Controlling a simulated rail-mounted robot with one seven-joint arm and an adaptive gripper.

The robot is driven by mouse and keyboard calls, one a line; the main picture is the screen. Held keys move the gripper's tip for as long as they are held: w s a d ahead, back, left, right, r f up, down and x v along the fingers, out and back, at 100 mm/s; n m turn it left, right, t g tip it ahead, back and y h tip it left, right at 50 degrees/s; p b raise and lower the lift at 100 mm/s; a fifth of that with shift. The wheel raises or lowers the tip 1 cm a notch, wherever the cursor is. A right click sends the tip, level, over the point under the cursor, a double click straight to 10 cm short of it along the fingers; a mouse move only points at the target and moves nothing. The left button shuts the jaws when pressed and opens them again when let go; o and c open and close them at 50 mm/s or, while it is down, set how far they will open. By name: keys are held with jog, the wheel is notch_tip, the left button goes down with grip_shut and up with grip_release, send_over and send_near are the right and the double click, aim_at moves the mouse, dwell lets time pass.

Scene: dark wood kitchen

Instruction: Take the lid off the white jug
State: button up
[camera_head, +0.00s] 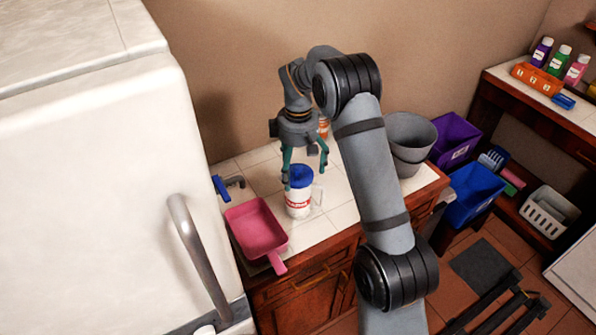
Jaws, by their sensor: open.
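The white jug (298,203) stands upright on the tiled counter, with a red label and a handle on its right side. A blue lid (300,176) sits on top of it. My gripper (303,168) hangs pointing down just above and behind the lid, with its greenish fingers spread apart. One fingertip is close to the left edge of the lid. I cannot tell whether it touches the lid. Nothing is held between the fingers.
A pink dustpan-like tray (256,228) lies left of the jug, near a blue-handled item (221,188). A grey bucket (408,140) stands to the right, behind my arm. An orange-and-white container (324,128) is partly hidden behind my gripper. A white fridge (95,190) bounds the left.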

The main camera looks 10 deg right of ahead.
jog(key=c, duration=0.3)
jog(key=c, duration=0.7)
jog(key=shift+c, duration=0.2)
